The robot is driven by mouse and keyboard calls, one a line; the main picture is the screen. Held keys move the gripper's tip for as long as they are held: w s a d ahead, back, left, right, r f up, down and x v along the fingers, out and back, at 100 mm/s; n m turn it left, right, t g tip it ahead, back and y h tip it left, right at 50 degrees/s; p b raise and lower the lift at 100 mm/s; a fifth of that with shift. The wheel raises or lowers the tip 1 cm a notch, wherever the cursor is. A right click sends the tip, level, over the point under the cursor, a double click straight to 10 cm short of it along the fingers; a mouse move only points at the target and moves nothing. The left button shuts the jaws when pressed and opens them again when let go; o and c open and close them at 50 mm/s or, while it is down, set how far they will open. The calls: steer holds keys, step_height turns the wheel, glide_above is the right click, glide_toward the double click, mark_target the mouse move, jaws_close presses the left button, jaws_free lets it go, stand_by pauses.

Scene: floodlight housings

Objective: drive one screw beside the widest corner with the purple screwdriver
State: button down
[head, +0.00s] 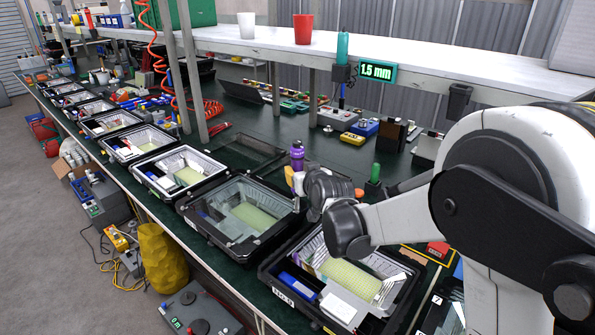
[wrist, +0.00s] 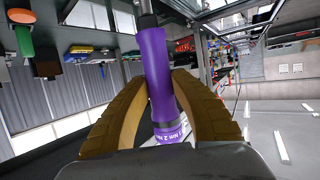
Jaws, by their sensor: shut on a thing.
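The purple screwdriver (head: 297,156) stands roughly upright in my gripper (head: 294,177), above the bench. In the wrist view, the tan fingers of my gripper (wrist: 172,100) are shut on both sides of its purple handle (wrist: 155,75); the metal shaft leaves the top of the picture and its tip is out of view. A black floodlight housing with a glass cover (head: 205,226) lies just left of and below my gripper in the head view. The gap at its corners and its screws are too small to tell. The screwdriver is apart from the housing.
An open housing (head: 270,276) with a blue box and white parts lies nearer, below my arm. More housings (head: 155,165) line the bench's left edge. A display (head: 377,71) reads 1.5 mm under the shelf (head: 350,60). A green-handled tool (head: 375,173) stands right of my gripper.

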steer(key=shift+f+b, duration=0.75)
steer(key=shift+f, duration=0.25)
stand_by(2.8)
